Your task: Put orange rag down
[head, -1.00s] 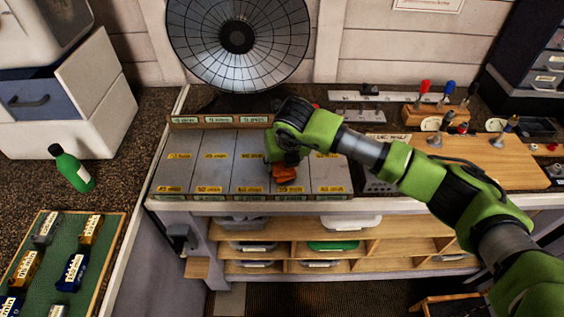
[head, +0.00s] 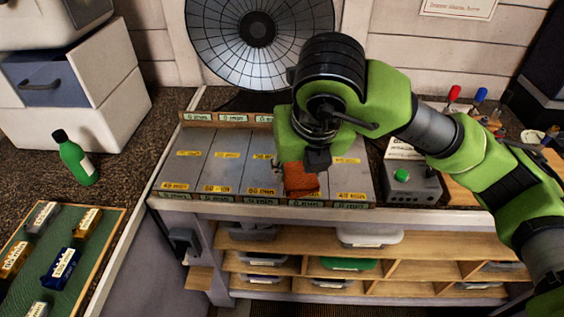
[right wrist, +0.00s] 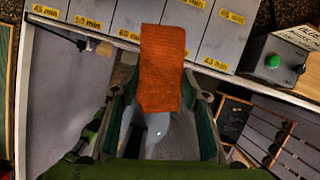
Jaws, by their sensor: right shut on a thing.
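The orange rag (head: 300,180) hangs at the tip of my right gripper (head: 312,165), over the front part of the grey panel (head: 228,167) with yellow minute labels. In the right wrist view the rag (right wrist: 162,68) is a flat orange strip between the fingers of my right gripper (right wrist: 160,108), which are shut on it. It overlaps the panel's front edge there. I cannot tell whether the rag touches the panel. My left gripper is not in view.
A grey box with a green button (head: 402,175) stands right of the panel. A dish-shaped reflector (head: 257,30) is behind it. A green bottle (head: 75,158) and a green tray (head: 85,270) with small boxes are at left. Shelves (head: 400,245) sit below.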

